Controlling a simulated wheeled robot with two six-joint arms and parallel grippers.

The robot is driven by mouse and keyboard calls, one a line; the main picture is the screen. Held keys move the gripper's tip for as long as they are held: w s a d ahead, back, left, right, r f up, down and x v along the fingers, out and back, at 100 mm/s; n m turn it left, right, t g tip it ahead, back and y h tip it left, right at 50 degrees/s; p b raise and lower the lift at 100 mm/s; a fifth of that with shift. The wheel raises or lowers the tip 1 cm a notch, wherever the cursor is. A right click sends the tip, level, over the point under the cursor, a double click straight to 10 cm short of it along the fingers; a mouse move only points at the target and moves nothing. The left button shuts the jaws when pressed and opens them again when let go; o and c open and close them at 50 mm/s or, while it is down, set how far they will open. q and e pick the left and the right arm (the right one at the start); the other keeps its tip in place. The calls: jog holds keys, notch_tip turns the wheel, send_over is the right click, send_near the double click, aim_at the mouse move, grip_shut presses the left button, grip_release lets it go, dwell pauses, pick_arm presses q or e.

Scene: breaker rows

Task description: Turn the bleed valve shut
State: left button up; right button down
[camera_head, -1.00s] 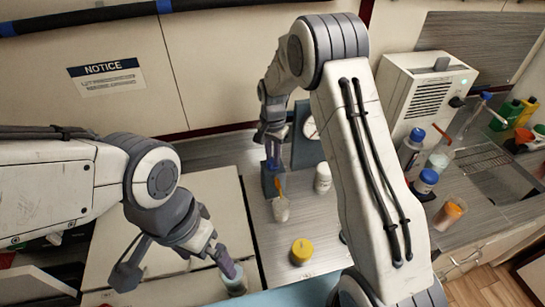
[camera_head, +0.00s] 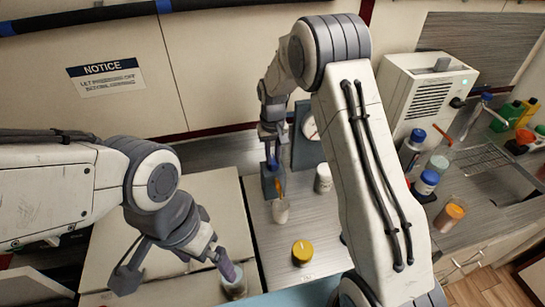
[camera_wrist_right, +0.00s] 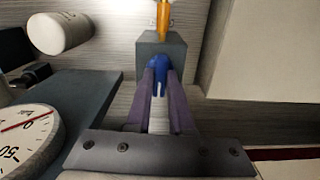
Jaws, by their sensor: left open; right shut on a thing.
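The bleed valve is a blue handle (camera_wrist_right: 157,72) on a grey block (camera_wrist_right: 162,50), with an orange stem or pipe beyond it. The block also shows in the head view (camera_head: 270,187). My right gripper (camera_wrist_right: 158,85) is shut on the blue handle, one purple finger on each side. A round gauge (camera_wrist_right: 24,140) with a red needle sits beside it; its needle lies near the 0 mark. The gauge is partly hidden in the head view (camera_head: 309,126). My left gripper (camera_head: 227,267) is open at the lower left, by a pale cup (camera_head: 235,288); contact is unclear.
A white bottle (camera_head: 323,178), a small white container (camera_head: 280,212) and a yellow-lidded jar (camera_head: 302,252) stand near the block. A white machine (camera_head: 428,90), several bottles and a sink (camera_head: 500,180) are at right. My right arm hides part of the counter.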

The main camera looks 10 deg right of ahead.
aim_at(273, 159)
jog(key=shift+n, duration=0.3)
jog(key=c, duration=0.8)
grip_release()
jog(key=shift+r, duration=0.5)
notch_tip(273, 159, up, 10)
jog(key=b, duration=0.2)
jog(key=shift+f, duration=0.25)
